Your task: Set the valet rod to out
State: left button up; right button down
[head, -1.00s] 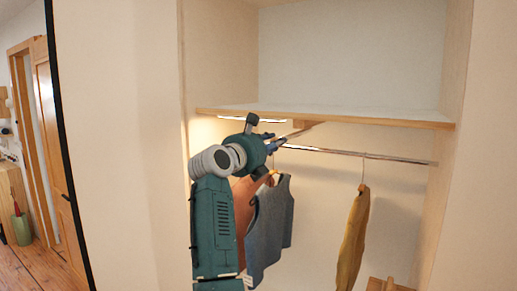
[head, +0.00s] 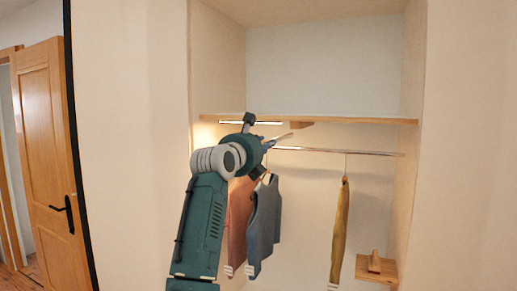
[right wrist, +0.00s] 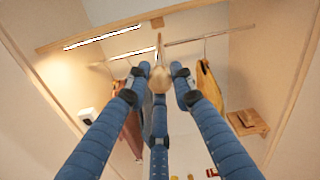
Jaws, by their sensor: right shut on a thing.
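The valet rod (head: 284,136) sticks out from a small wooden block under the closet shelf. In the right wrist view the rod (right wrist: 159,48) points toward me, with a pale rounded end between my fingers. My right gripper (head: 268,144) is at that end; in the right wrist view its blue fingers (right wrist: 160,80) are shut around it. The fingers hide part of the rod's end. My left gripper is in neither view.
A shelf (head: 360,119) with a light strip (head: 250,123) runs above the closet rail (head: 350,152). A grey vest (head: 264,222) and a reddish garment (head: 238,215) hang close by my arm. A mustard garment (head: 340,230) hangs right, near a small wooden ledge (head: 376,271).

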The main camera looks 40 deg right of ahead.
jog(key=shift+f, duration=0.1)
jog(key=c, duration=1.5)
grip_release()
jog(key=shift+w+d, duration=0.15)
jog(key=shift+o, duration=0.2)
jog(key=v, duration=1.2)
jog(key=shift+f, duration=0.1)
